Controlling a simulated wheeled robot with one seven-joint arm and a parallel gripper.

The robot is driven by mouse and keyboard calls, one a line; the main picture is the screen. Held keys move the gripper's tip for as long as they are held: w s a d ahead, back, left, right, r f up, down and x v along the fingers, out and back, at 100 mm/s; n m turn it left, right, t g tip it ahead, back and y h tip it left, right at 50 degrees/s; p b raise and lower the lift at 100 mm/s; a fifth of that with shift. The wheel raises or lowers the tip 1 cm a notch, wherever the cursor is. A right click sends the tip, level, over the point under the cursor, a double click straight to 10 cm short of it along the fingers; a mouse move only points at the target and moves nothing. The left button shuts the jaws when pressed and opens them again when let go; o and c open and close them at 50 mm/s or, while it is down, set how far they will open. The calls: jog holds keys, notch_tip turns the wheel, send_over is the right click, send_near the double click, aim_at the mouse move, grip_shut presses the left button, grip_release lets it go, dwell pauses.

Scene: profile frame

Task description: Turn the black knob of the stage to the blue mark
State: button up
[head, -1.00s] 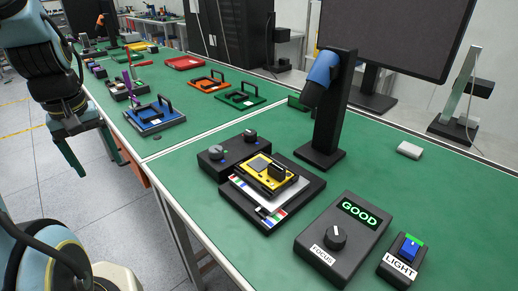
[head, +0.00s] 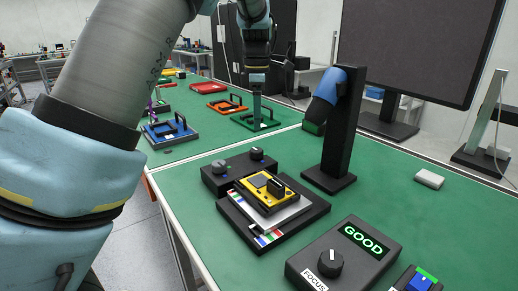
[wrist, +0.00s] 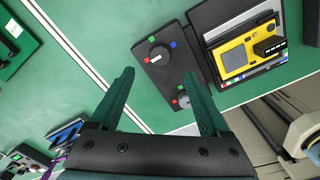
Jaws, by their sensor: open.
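The stage's black base (head: 238,168) stands on the green table, left of the camera post. Its black knob (head: 257,153) is the farther of two knobs. The second, grey knob (wrist: 184,101) is partly behind a finger. My gripper (wrist: 160,73) is open and empty, fingers toward the base. In the head view my gripper (head: 257,126) hangs pointing down, apart from the knob.
A yellow board (head: 268,187) sits on a black holder beside the knobs. The post (head: 333,140) with a blue camera stands to the right. A focus box (head: 345,258) showing GOOD is in front. Colored trays lie farther left.

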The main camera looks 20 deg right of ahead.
aim_at(257, 150)
notch_tip(257, 150, down, 10)
jog(key=shift+r+p, duration=0.2)
jog(key=shift+p, duration=0.55)
grip_shut()
